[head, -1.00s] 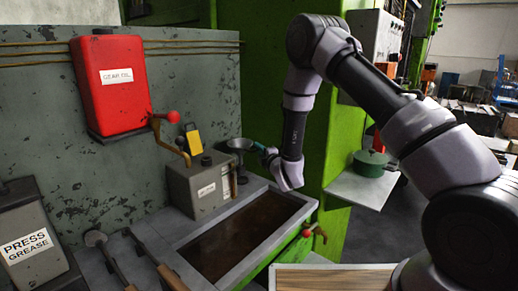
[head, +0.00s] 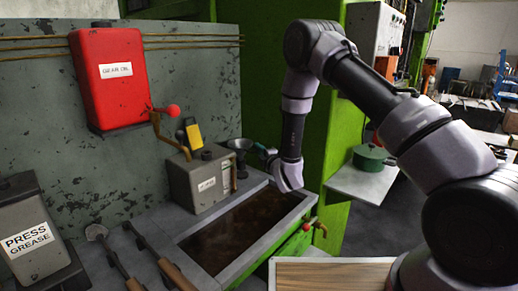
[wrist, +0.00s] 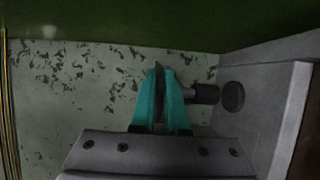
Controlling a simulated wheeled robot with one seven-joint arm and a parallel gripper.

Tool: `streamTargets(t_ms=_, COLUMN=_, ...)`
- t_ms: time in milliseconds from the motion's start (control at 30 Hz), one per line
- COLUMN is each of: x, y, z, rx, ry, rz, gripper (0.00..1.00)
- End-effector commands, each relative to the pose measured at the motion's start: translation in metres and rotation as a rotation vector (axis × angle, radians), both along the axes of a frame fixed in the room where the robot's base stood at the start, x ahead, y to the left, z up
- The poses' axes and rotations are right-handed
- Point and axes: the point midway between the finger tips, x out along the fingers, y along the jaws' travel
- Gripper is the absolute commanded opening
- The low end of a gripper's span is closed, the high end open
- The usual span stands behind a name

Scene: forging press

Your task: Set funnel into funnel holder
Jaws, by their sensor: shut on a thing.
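The dark grey funnel (head: 240,144) is at the back of the bench, wide mouth up, beside the grey metal box. My gripper (head: 265,153) reaches it from the right. In the wrist view the teal fingers (wrist: 161,102) are closed on a thin dark edge of the funnel (wrist: 159,75); the rest of it is mostly hidden. A dark round base with a short post, which looks like the funnel holder (wrist: 233,97), stands on the bench just beyond the fingers. In the head view the funnel is over this spot. I cannot tell whether its spout is inside the holder.
The grey box (head: 197,182) stands close on the left of the funnel, with a yellow item (head: 193,136) behind it. A sunken trough (head: 240,235) lies in front. The red gear oil tank (head: 110,75) hangs on the wall; the green press column (head: 270,70) rises behind.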

Motion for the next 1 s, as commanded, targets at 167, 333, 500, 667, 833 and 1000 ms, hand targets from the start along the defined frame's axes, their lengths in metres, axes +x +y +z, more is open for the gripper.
streamTargets(t_ms=167, x=0.000, y=0.000, z=-0.004, rx=0.000, ry=-0.001, rz=0.000, gripper=0.00)
streamTargets(t_ms=333, x=0.000, y=0.000, z=-0.009, rx=0.000, ry=-0.001, rz=0.000, gripper=0.00)
streamTargets(t_ms=500, x=0.000, y=0.000, z=-0.011, rx=0.001, ry=-0.002, rz=0.000, gripper=0.00)
streamTargets(t_ms=667, x=0.000, y=0.000, z=-0.012, rx=0.001, ry=-0.002, rz=0.000, gripper=0.00)
streamTargets(t_ms=833, x=0.000, y=0.000, z=-0.012, rx=0.001, ry=-0.002, rz=0.000, gripper=0.24)
streamTargets(t_ms=1000, x=0.000, y=0.000, z=-0.012, rx=0.000, ry=-0.001, rz=0.000, gripper=0.47)
